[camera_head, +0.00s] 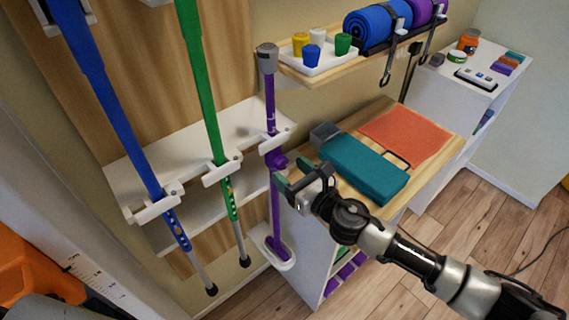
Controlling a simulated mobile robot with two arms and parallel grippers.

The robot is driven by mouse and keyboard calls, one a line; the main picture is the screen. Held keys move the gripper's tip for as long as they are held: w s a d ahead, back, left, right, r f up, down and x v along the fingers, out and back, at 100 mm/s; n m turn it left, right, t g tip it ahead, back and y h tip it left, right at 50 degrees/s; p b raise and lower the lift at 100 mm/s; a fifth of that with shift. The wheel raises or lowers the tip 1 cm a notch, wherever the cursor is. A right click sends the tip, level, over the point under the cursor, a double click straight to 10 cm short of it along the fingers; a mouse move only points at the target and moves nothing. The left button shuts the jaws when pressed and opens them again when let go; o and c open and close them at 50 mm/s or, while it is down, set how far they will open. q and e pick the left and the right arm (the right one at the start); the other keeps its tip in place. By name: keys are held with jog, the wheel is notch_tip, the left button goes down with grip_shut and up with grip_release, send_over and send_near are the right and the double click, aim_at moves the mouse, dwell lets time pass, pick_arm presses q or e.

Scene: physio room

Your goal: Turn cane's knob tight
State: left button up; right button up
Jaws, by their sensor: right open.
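A purple cane (270,108) with a grey top stands upright in a white clip on the rack, its foot in a white holder (280,262). A purple knob (277,161) sticks out from its shaft just below the clip. My right gripper (291,175) comes in from the lower right. Its jaws are open and empty, close beside the cane, just below and right of the knob. I cannot tell whether a finger touches the cane or knob. My left gripper is not in view.
Blue (112,100) and green (205,90) canes hang to the left. Right of the purple cane, a wooden-topped cabinet carries a teal block (362,168) and an orange mat (405,138). A shelf with a tray (318,66) of coloured cups and rolled mats hangs above.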

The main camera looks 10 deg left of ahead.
jog(key=shift+x, duration=1.3)
jog(key=shift+c, duration=0.4)
jog(key=c, duration=0.8)
jog(key=shift+m, duration=0.7)
jog(key=shift+c, duration=0.3)
jog(key=o, duration=0.9)
jog(key=shift+o, duration=0.2)
jog(key=shift+d, duration=0.1)
jog(key=v, duration=1)
jog(key=shift+s+d, duration=0.25)
